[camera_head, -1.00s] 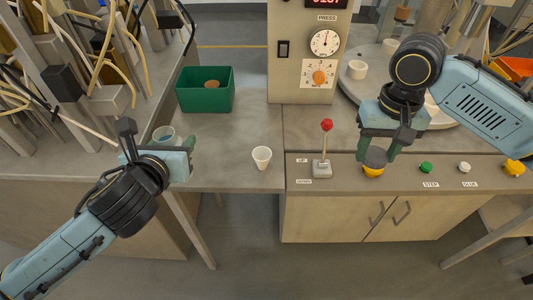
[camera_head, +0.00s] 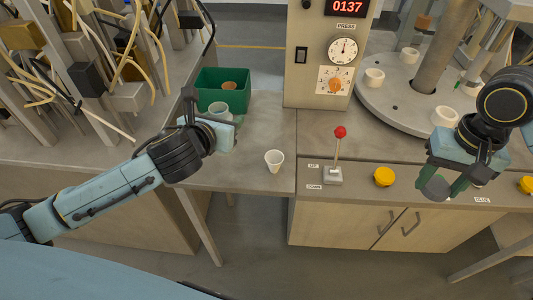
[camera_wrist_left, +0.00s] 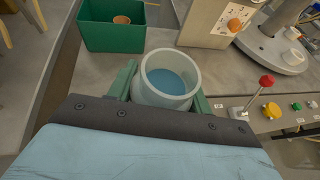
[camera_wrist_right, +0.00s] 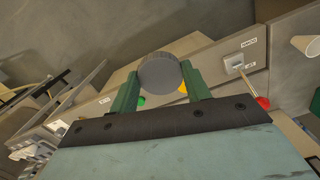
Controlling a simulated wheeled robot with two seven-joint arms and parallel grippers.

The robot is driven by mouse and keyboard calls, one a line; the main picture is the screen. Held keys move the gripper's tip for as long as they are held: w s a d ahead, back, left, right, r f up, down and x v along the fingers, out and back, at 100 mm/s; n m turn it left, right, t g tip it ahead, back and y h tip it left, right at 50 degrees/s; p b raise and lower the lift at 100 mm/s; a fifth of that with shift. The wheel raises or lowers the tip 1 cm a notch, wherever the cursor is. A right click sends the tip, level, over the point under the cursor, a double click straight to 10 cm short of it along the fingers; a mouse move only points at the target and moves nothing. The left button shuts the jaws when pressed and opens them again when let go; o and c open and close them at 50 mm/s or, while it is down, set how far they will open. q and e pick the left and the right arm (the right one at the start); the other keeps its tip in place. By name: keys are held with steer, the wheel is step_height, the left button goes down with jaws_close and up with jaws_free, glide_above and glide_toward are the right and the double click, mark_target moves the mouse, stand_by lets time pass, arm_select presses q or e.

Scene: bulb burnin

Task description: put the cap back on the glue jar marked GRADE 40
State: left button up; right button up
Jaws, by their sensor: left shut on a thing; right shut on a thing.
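An open, pale, translucent jar (camera_head: 220,108) with blue contents (camera_wrist_left: 172,82) is held upright between the fingers of my left gripper (camera_wrist_left: 167,92). That gripper also shows in the head view (camera_head: 218,122), in front of the green bin. No label shows on the jar, so GRADE 40 cannot be read. My right gripper (camera_wrist_right: 160,78) is shut on a round grey cap (camera_wrist_right: 160,73). The cap also shows in the head view (camera_head: 436,188), at the front right over the counter edge, well apart from the jar.
The green bin (camera_head: 209,101) holds a brown round object. A white cup (camera_head: 274,160) stands on the counter near its front edge. A red-knobbed lever (camera_head: 340,132), a yellow button (camera_head: 384,177) and the press column (camera_head: 312,91) lie between my grippers. A turntable (camera_head: 391,102) with white cups is at the back right.

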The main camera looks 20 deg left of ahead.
steer(key=shift+r+p, duration=0.3)
steer(key=shift+r, duration=0.25)
arm_select(q)
steer(key=w+a, duration=0.1)
steer(key=a, duration=0.1)
steer(key=w+a, duration=0.1)
steer(key=shift+w+a+r, duration=0.3)
steer(key=shift+a+r, duration=0.05)
steer(key=shift+a, duration=0.05)
steer(key=shift+f, duration=0.1)
arm_select(e)
steer(key=shift+f, duration=0.1)
